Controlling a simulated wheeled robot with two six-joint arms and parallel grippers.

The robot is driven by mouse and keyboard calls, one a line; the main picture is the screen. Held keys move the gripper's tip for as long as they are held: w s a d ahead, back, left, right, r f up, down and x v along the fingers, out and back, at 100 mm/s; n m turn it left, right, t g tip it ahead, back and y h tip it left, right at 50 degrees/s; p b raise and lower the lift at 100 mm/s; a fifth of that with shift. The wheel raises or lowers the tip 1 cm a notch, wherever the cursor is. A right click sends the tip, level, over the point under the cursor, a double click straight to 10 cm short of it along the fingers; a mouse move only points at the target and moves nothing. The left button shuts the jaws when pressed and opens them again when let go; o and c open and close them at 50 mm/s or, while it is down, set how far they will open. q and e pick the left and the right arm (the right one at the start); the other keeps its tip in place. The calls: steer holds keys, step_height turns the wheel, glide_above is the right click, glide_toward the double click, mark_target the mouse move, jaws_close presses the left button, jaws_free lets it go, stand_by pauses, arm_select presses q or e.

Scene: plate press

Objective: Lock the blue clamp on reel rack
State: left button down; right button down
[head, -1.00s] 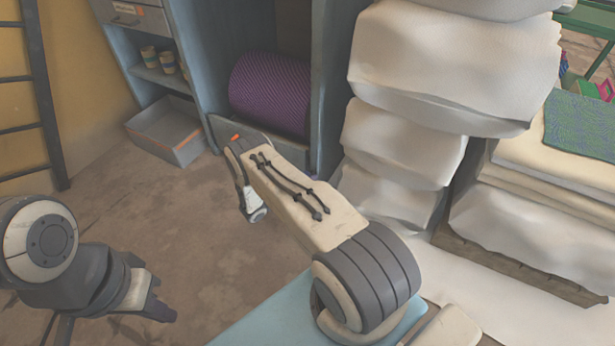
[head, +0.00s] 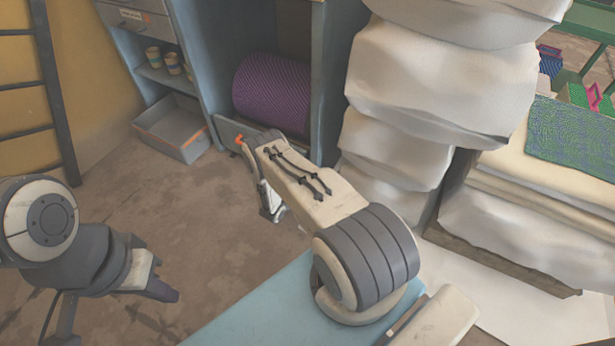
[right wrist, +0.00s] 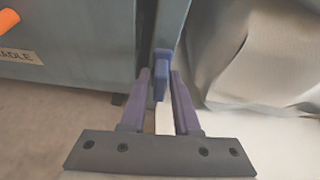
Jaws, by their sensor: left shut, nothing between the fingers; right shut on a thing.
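The blue clamp (right wrist: 161,74) shows in the right wrist view as a small dark-blue piece in front of a grey-blue upright. My right gripper (right wrist: 160,82) is shut on it, with a purple finger on either side. The reel rack (head: 328,80) is a grey-blue frame holding a purple ribbed reel (head: 272,93) in the head view. My right forearm reaches to its lower front and hides the clamp and right fingertips there. My left gripper (head: 168,277) is shut and empty over the floor at lower left.
White wrapped bundles (head: 430,90) are stacked close to the right of the rack. A grey bin (head: 172,128) stands on the floor left of it, below shelves with cups. An orange piece (head: 239,138) shows at the rack's low front. The brown floor at left is clear.

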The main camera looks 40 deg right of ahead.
steer(key=shift+m+p, duration=0.3)
steer(key=shift+t, duration=0.4)
steer(key=c, duration=0.8)
jaws_free()
steer(key=shift+c, duration=0.2)
steer(key=p+v, duration=0.4)
steer(key=v, duration=0.6)
steer(key=shift+r, duration=0.25)
